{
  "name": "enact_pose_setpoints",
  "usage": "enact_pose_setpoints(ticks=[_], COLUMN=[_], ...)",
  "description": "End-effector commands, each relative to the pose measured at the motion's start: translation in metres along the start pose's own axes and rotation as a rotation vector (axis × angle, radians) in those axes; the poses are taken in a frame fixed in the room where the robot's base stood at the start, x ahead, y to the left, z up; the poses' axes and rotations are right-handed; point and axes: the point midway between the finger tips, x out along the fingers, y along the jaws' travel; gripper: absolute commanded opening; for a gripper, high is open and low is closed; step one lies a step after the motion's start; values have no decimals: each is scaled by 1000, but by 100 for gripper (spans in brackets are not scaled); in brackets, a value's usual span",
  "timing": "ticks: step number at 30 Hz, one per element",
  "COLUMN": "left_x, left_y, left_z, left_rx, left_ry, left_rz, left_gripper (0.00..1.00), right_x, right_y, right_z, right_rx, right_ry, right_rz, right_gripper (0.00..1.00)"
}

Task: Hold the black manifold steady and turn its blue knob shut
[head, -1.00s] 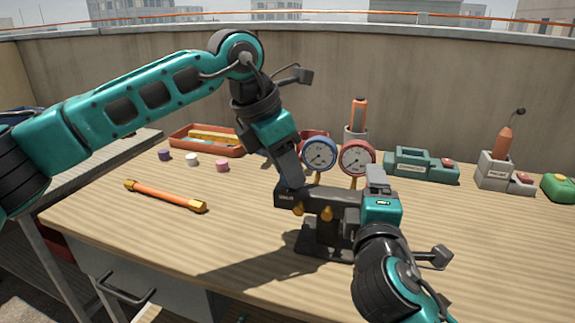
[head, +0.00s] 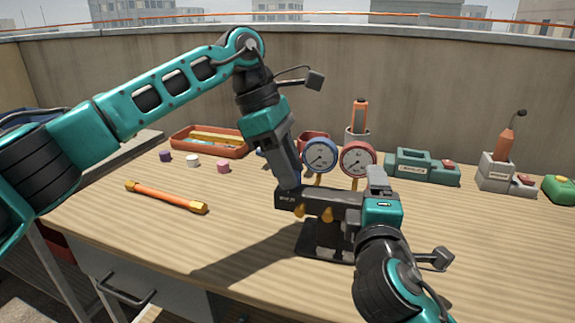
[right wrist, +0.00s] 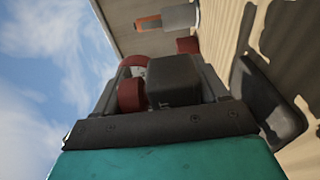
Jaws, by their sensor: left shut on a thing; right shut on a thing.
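The black manifold (head: 318,203) stands on a dark base plate on the bench, with a blue-rimmed gauge (head: 320,155) and a red-rimmed gauge (head: 357,159) on top and brass fittings below. My left gripper (head: 289,183) points down at the manifold's left end, shut at the blue knob's place; its fingers hide the knob. My right gripper (head: 377,192) is shut on the manifold's right end. In the right wrist view, the black manifold end (right wrist: 174,80) sits between the right fingers, beside a red knob (right wrist: 131,95).
An orange tube with brass ends (head: 166,197) lies at left. Small caps (head: 193,160) and a red tray (head: 208,140) are behind it. The front bench is clear.

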Motion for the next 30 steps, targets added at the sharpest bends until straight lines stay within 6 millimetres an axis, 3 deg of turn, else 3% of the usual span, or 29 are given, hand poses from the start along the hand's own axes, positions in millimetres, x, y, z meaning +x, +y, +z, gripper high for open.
enact_pose_setpoints(ticks=[17, 18, 25, 30], left_x=[0, 0, 0, 0], left_y=[0, 0, 0, 0], left_z=[0, 0, 0, 0], left_rx=[27, 26, 26, 25], left_ry=[1, 1, 0, 0], left_rz=[-9, -9, -9, -10], left_gripper=[6, 40, 62, 62], right_x=[0, 0, 0, 0], right_y=[-3, -3, -3, -3], right_z=[0, 0, 0, 0], right_rx=[-2, -2, -2, -2], right_ry=[0, 0, 0, 0], right_rz=[-6, -6, -6, -6], right_gripper=[0, 0, 0, 0])
